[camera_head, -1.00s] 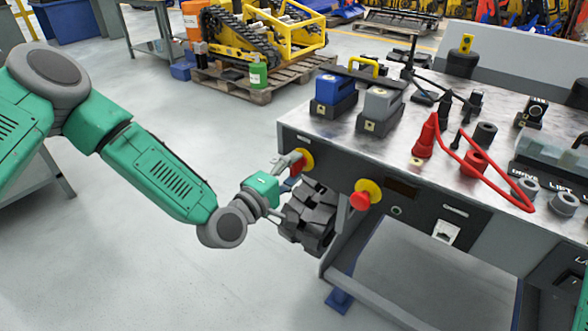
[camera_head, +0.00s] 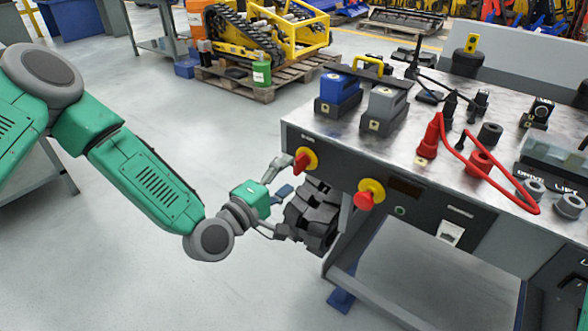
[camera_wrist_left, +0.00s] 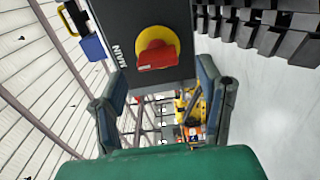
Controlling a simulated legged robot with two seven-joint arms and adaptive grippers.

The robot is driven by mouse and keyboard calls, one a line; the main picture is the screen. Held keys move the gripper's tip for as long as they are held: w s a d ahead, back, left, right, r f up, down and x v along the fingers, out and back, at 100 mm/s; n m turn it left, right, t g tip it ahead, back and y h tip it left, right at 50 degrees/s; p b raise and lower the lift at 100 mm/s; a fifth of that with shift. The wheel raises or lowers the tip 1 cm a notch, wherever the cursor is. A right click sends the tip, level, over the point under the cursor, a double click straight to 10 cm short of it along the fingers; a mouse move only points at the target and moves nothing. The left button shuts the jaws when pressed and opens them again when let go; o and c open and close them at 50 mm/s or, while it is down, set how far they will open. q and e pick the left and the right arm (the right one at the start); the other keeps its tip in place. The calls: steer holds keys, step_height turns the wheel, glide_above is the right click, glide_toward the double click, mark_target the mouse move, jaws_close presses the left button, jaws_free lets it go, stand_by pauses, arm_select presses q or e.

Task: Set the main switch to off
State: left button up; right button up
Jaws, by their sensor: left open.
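The main switch (camera_head: 304,160) is a red handle on a yellow disc at the left end of the bench's front panel. In the left wrist view the main switch (camera_wrist_left: 157,50) sits beside the word MAIN. Its red handle lies across the disc, at right angles to the run of the letters. My left gripper (camera_head: 282,178) is open and empty, just in front of the switch and slightly below it. In the wrist view its two fingers stand apart on either side of the switch, and neither touches the handle. My right gripper is out of view.
A second red knob on a yellow disc (camera_head: 369,194) is to the right on the panel. A dark grey track (camera_head: 313,213) stands close beside my left gripper. Blue (camera_head: 339,91) and grey (camera_head: 384,108) blocks stand on the bench top.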

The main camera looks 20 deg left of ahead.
arm_select(q)
steer(key=v, duration=0.8)
steer(key=shift+a, duration=0.3)
steer(key=shift+s, duration=0.15)
steer(key=s+d+f+m+g+p, duration=0.45)
steer(key=s+f+m+g, duration=0.35)
steer(key=s+f+g, duration=0.3)
steer(key=s+a+f+m+g+y+p, duration=0.2)
steer(key=s+a+m+g+y+p, duration=0.2)
steer(key=s+a, duration=0.7)
steer(key=s+m+g+y, duration=0.1)
steer(key=s+m+y, duration=0.1)
steer(key=s, duration=0.1)
steer(key=shift+m, duration=0.3)
steer(key=shift+a+f, duration=0.1)
steer(key=shift+a, duration=0.05)
